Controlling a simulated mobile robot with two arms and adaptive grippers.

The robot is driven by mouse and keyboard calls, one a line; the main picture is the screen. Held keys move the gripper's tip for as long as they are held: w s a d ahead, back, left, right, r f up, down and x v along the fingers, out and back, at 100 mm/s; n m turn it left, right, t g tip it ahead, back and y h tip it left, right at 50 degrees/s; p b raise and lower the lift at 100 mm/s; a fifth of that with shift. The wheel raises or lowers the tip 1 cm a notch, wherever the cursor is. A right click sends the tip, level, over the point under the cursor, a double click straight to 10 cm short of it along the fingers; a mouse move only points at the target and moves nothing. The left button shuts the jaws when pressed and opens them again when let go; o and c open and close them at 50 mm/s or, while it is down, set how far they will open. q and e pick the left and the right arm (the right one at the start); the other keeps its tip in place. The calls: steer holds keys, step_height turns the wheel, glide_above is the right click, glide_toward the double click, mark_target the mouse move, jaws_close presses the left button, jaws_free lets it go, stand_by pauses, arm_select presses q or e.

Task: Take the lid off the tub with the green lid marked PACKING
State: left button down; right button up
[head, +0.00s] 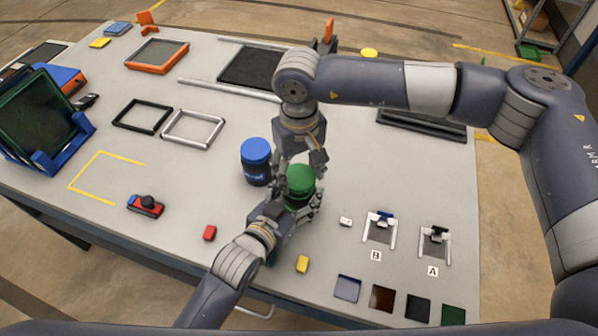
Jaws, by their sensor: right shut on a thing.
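The tub with the green lid (300,180) stands near the middle front of the table. Its body and any marking are mostly hidden by my grippers. My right gripper (299,172) reaches down from above and behind and is shut on the green lid. My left gripper (297,208) comes in from the front left, low at the tub's body under the lid, with fingers showing by the tub's right side. Whether it is closed on the body is unclear. I see no clear gap between lid and tub.
A blue-lidded tub (256,160) stands close by on the left. A red block (210,233), a yellow block (302,264) and a small white piece (346,221) lie around the front. Fixtures B (380,228) and A (434,244) are to the right.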

mark_target(299, 177)
arm_select(q)
steer(key=shift+f, duration=0.1)
arm_select(e)
steer(key=shift+r, duration=0.25)
steer(key=shift+r, duration=2)
arm_select(q)
steer(key=shift+c, duration=1.6)
jaws_free()
steer(key=v, duration=1.2)
